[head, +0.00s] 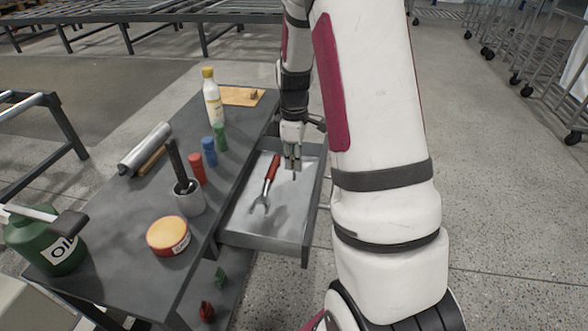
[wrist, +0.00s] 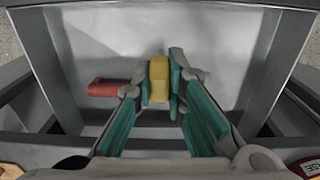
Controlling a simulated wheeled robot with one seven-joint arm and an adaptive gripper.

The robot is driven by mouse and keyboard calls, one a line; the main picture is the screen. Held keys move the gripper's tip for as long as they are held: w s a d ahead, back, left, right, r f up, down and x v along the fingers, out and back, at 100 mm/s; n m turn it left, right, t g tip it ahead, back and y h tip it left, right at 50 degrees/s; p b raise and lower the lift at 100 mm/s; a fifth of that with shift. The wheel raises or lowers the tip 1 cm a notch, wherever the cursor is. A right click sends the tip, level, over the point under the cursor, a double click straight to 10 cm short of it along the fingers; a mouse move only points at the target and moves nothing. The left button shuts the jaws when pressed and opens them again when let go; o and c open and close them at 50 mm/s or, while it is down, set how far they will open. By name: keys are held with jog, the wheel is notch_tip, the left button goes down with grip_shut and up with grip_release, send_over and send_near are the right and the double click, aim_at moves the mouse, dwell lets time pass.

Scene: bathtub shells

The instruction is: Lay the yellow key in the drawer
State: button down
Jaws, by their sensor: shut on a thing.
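My gripper (head: 292,163) points down over the open drawer (head: 262,243), towards its far end. In the wrist view, the two fingers of my gripper (wrist: 160,82) are shut on the yellow key (wrist: 159,78), of which a short yellow block shows between the pads. The key cannot be made out in the head view. The grey drawer floor shows beneath it in the wrist view; I cannot tell how high the key is above it. A red-handled tool (head: 270,178) with a forked metal end lies in the drawer, its red handle (wrist: 103,88) left of my fingers.
The grey bench left of the drawer holds a bottle (head: 212,97), a wooden board (head: 241,96), red (head: 197,168), blue and green pieces, a grey cup (head: 190,201), a yellow-topped tin (head: 168,236) and a green oil can (head: 55,245). The drawer's near part is free.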

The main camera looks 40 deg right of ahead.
aim_at(294, 172)
jog(key=shift+f+b, duration=0.35)
jog(key=shift+f, duration=1.2)
jog(key=shift+f+b, duration=0.4)
jog(key=shift+f, duration=0.25)
jog(key=c, duration=1.6)
grip_release()
jog(key=shift+c, duration=0.2)
